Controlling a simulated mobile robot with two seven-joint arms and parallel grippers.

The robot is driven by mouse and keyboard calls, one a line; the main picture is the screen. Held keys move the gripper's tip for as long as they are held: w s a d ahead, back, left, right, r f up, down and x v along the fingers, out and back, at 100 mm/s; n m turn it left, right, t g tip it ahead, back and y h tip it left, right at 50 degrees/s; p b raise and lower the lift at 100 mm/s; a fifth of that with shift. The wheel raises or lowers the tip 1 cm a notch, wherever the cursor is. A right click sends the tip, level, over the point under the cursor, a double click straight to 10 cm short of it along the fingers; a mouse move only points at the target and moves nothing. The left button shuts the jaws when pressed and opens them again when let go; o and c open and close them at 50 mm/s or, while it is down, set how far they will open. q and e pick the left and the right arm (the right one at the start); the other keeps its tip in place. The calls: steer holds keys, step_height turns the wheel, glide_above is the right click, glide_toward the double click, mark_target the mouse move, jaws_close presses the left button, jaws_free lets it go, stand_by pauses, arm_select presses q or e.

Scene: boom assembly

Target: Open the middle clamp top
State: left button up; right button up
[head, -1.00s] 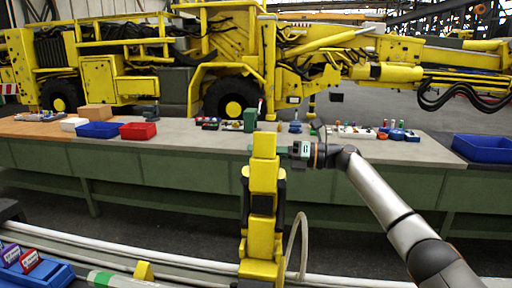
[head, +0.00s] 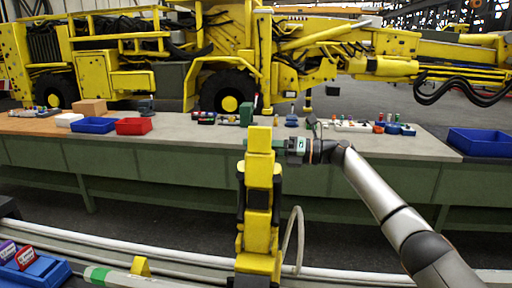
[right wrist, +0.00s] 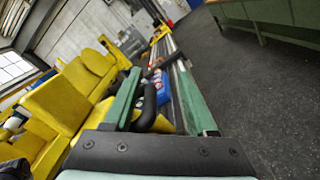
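A tall yellow clamp assembly (head: 258,185) with dark side parts stands in the middle of the head view. I cannot tell for sure which part is the middle clamp top. My right gripper (head: 272,146) reaches in from the right at its upper end, with green finger showing on both sides of the yellow top. In the right wrist view my two green fingers (right wrist: 158,72) are spread apart, with a black curved part (right wrist: 148,106) and some yellow between them. Yellow blocks (right wrist: 75,90) lie just left of the fingers. I cannot tell whether the fingers touch the clamp. My left gripper is out of view.
Behind stands a long green bench (head: 150,170) with blue bins, a red bin (head: 134,126) and small parts. A yellow machine (head: 220,60) stands beyond. Pale rails (head: 120,251) and a blue tray (head: 38,272) lie low at left. A white hose (head: 297,235) rises beside the clamp.

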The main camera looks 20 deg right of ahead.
steer(key=shift+s+f, duration=0.1)
steer(key=shift+f, duration=0.65)
steer(key=r+b+v, duration=0.1)
steer(key=b+v, duration=0.2)
steer(key=v, duration=0.9)
steer(key=shift+d+r, duration=0.2)
steer(key=shift+d, duration=0.1)
